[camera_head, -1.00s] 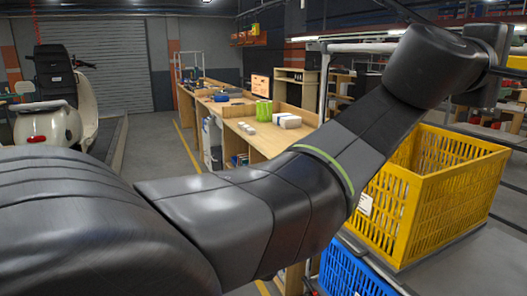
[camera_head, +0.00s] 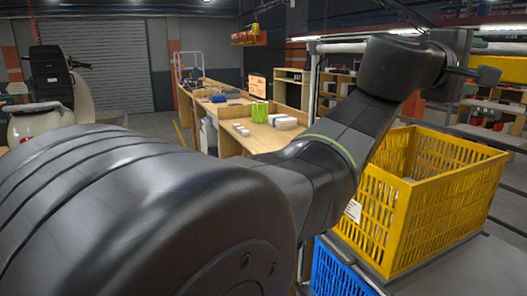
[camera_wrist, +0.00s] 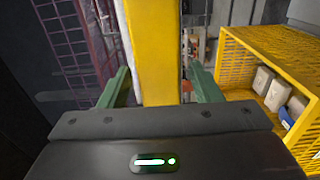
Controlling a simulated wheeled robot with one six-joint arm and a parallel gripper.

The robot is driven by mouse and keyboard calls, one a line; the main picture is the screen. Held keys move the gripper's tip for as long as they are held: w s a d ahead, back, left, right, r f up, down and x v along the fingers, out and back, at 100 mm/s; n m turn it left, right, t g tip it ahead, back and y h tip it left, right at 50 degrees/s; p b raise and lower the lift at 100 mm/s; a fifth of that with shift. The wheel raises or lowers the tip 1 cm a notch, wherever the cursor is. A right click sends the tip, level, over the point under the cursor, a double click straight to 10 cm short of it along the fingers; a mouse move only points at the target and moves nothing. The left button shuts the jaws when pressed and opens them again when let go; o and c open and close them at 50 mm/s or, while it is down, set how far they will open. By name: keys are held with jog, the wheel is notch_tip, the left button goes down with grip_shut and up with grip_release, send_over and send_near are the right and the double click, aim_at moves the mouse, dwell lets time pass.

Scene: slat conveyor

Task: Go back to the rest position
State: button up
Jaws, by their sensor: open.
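My gripper (camera_wrist: 160,88) is open in the wrist view, with its two green fingers spread apart. A yellow upright post (camera_wrist: 155,45) shows in the gap between them; I cannot tell how far beyond the fingers it stands. No held thing shows. In the head view my dark arm reaches from the lower left to the upper right, above and behind the yellow crate; the fingers cannot be made out there.
A yellow crate (camera_head: 375,200) stands at the right; in the wrist view (camera_wrist: 240,78) it holds pale boxes and something blue. A blue crate (camera_head: 335,272) is below it. A wooden workbench (camera_head: 262,140) with small boxes stands behind; a scooter (camera_head: 45,115) is at left.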

jog(key=shift+w+a, duration=0.25)
jog(key=shift+w, duration=0.35)
jog(key=shift+w+a, duration=0.3)
jog(key=shift+w, duration=0.35)
jog(key=shift+w+a, duration=0.25)
jog(key=shift+w, duration=0.35)
